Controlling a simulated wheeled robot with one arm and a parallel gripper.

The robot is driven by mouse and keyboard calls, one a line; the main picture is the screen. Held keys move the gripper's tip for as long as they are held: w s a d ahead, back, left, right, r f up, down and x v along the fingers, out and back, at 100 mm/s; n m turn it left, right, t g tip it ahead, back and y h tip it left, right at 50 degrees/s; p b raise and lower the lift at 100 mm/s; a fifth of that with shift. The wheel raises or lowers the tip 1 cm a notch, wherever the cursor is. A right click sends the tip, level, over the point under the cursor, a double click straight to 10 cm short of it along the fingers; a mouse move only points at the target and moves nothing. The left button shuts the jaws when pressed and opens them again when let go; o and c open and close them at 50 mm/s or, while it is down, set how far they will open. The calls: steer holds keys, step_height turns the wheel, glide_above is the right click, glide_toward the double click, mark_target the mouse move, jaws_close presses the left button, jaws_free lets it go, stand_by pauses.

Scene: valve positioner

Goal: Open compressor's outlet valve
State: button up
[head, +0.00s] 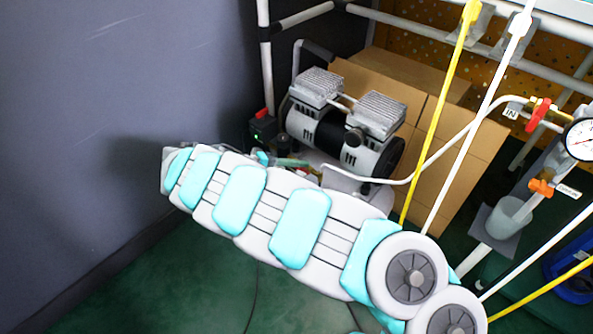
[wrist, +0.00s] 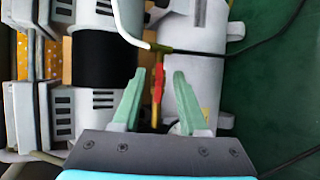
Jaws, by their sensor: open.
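The compressor (head: 345,120) stands on the floor against the boxes in the head view, with two ribbed grey heads and a black middle. Its outlet valve has a red handle (wrist: 158,84) on a small brass fitting, beside the white tank (wrist: 196,100) in the wrist view. My gripper (wrist: 159,73) is open, with one green finger on each side of the red handle. The handle lies between the fingers, with a visible gap on both sides. In the head view my arm hides the valve and most of my gripper.
A white hose (head: 400,181) runs from the compressor to a wall pipe with another red-handled valve (head: 538,114), an orange-handled valve (head: 541,187) and a gauge (head: 580,140). Cardboard boxes (head: 455,165) stand behind the compressor. A grey wall (head: 110,110) bounds the left. Green floor (head: 130,280) is open in front.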

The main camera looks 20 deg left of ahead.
steer(key=p+v, duration=0.1)
steer(key=v, duration=0.7)
stand_by(0.7)
